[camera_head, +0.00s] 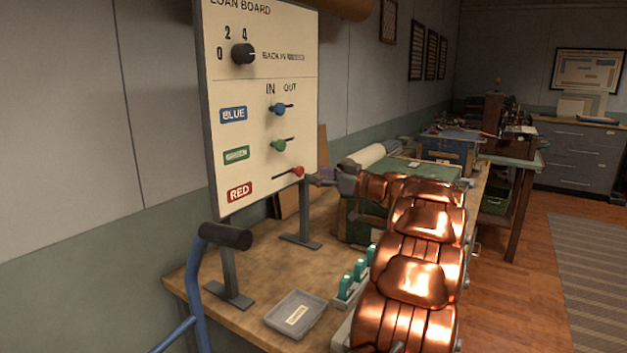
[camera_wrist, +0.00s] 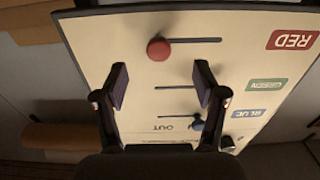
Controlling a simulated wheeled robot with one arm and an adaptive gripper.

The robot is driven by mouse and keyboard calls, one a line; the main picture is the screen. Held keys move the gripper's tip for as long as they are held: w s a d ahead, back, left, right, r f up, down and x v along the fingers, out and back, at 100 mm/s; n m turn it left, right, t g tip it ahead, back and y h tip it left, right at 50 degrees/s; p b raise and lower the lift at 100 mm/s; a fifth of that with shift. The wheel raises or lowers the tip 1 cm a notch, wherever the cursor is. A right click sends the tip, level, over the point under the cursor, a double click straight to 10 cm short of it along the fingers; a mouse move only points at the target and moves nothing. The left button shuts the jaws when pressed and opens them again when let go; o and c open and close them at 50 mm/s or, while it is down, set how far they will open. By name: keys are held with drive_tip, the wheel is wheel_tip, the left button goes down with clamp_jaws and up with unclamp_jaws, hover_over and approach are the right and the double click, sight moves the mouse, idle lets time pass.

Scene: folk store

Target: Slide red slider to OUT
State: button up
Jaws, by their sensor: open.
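The loan board (camera_head: 262,190) stands upright on the bench. Its red slider (camera_head: 299,171) is a round knob at the right end of its slot, on the side under the OUT label (camera_head: 290,87). The blue slider (camera_head: 279,109) and green slider (camera_head: 279,145) sit farther left, toward IN. In the wrist view the board appears upside down, with the red slider (camera_wrist: 158,48) at the left end of its slot. My gripper (camera_wrist: 161,82) is open and empty; the red slider lies beyond its fingertips in the picture. The green knob is hidden by the right finger there.
A grey tray (camera_head: 297,314) and several teal-capped items (camera_head: 345,287) stand on the bench (camera_head: 250,278) below the board. A black dial (camera_head: 243,54) is higher on the board. A blue tube with a black grip (camera_head: 225,236) rises at front left.

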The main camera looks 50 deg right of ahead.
drive_tip(key=shift+s+d+b, duration=0.2)
drive_tip(key=shift+s+b, duration=0.7)
drive_tip(key=shift+s, duration=0.8)
drive_tip(key=shift+a, duration=0.1)
